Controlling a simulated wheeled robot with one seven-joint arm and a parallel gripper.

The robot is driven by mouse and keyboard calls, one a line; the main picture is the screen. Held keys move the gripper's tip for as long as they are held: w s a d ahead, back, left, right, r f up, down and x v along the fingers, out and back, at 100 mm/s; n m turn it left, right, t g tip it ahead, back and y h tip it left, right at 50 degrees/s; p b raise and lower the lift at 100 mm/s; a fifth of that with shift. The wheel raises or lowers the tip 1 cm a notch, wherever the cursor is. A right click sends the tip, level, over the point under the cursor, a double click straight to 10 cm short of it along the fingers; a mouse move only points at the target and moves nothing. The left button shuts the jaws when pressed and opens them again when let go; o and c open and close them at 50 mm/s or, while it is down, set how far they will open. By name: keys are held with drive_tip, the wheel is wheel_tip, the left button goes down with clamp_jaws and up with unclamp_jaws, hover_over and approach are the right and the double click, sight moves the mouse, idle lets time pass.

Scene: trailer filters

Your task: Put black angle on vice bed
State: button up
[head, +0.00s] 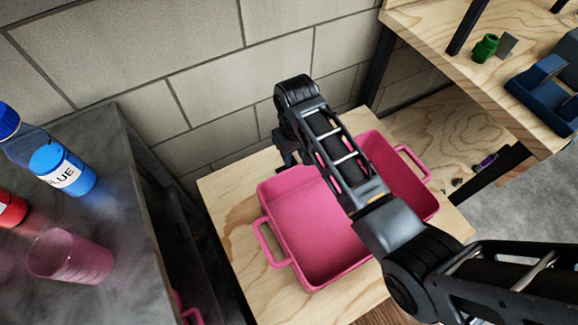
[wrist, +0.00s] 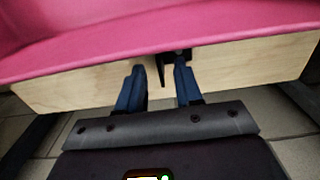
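My gripper (wrist: 158,78) reaches down at the far side of the pink tray, and in the head view it is mostly hidden behind my arm. In the wrist view its two blue fingers stand apart, so it is open. A small black L-shaped piece (wrist: 161,70), probably the black angle, shows between the fingertips, close to the right finger, by the wooden table edge. I see no grip on it; contact with the right finger is unclear. A dark blue vice (head: 545,88) stands on the wooden bench at the upper right; its bed is only partly visible.
The pink tray (head: 318,225) sits on a low wooden table (head: 228,195) under my arm. A green part (head: 485,47) and a grey plate (head: 507,45) are on the bench (head: 425,22). Small dark items (head: 477,167) lie below. Bottles (head: 65,170) stand on a dark surface at left.

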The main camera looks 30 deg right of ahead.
sight(293, 158)
drive_tip(key=shift+w+f+b, duration=0.15)
drive_tip(key=shift+f, duration=1.05)
drive_tip(key=shift+w+f+b, duration=0.15)
drive_tip(key=shift+f, duration=1)
drive_tip(key=shift+c, duration=0.4)
clamp_jaws()
